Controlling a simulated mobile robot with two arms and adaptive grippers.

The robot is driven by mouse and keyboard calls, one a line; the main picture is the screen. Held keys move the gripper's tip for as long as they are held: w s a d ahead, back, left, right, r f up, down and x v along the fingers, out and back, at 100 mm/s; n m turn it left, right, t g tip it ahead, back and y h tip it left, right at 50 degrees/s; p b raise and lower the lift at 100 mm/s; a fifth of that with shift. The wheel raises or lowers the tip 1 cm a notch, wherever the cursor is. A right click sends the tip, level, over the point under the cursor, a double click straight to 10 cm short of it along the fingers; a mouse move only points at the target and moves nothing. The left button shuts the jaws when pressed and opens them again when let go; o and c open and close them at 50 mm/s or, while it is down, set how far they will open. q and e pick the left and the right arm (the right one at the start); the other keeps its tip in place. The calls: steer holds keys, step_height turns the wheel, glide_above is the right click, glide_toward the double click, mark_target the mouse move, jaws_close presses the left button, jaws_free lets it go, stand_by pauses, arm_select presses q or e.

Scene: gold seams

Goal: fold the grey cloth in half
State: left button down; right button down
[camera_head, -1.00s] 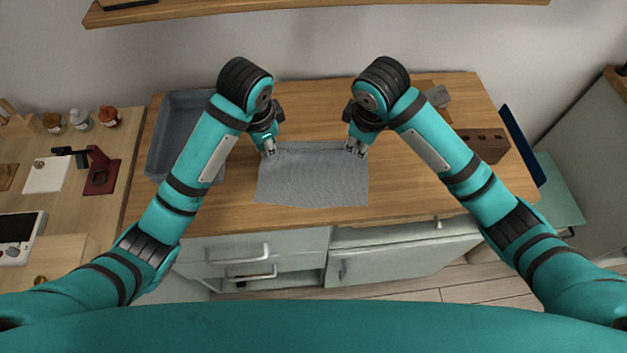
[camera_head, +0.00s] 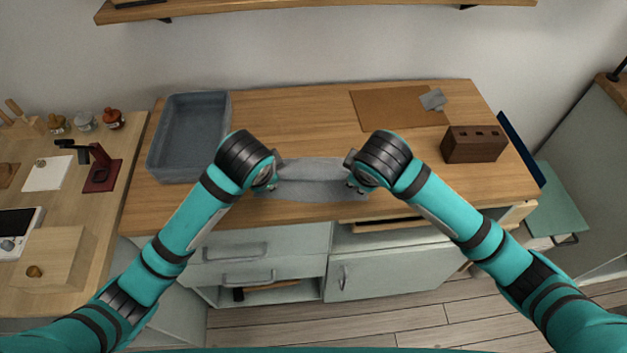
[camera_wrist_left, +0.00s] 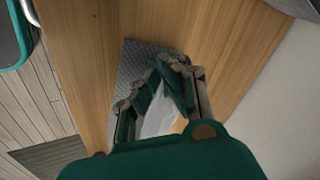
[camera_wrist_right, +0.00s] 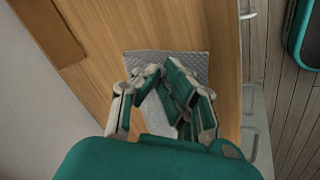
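The grey cloth (camera_head: 312,193) lies on the wooden worktop near its front edge. Its far part is raised and drawn toward the front, showing as a paler band (camera_head: 312,170) between my grippers. My left gripper (camera_head: 268,186) is at the cloth's left side; in the left wrist view its fingertips (camera_wrist_left: 157,68) meet, with pale cloth (camera_wrist_left: 160,117) hanging between the fingers. My right gripper (camera_head: 354,186) is at the right side; in the right wrist view its fingertips (camera_wrist_right: 160,70) also close together, with cloth (camera_wrist_right: 155,118) between the fingers. The pinched corners are largely hidden.
A blue-grey tray (camera_head: 151,160) stands on the left of the worktop. A brown mat (camera_head: 385,108) with a small grey piece (camera_head: 432,99) and a dark brown block (camera_head: 474,145) are on the right. The worktop behind the cloth is clear.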

arm_select(q)
steer(key=c, duration=1.5)
jaws_free()
steer(key=shift+a, duration=0.25)
arm_select(e)
steer(key=c, duration=1.5)
jaws_free()
steer(key=shift+s+d, duration=0.1)
steer(key=shift+d, duration=0.15)
arm_select(q)
steer(key=o, duration=0.3)
steer(key=shift+d, duration=0.1)
arm_select(e)
steer(key=o, duration=0.3)
steer(key=shift+a, duration=0.1)
arm_select(q)
steer(key=shift+r, duration=0.1)
arm_select(e)
steer(key=shift+r, duration=0.1)
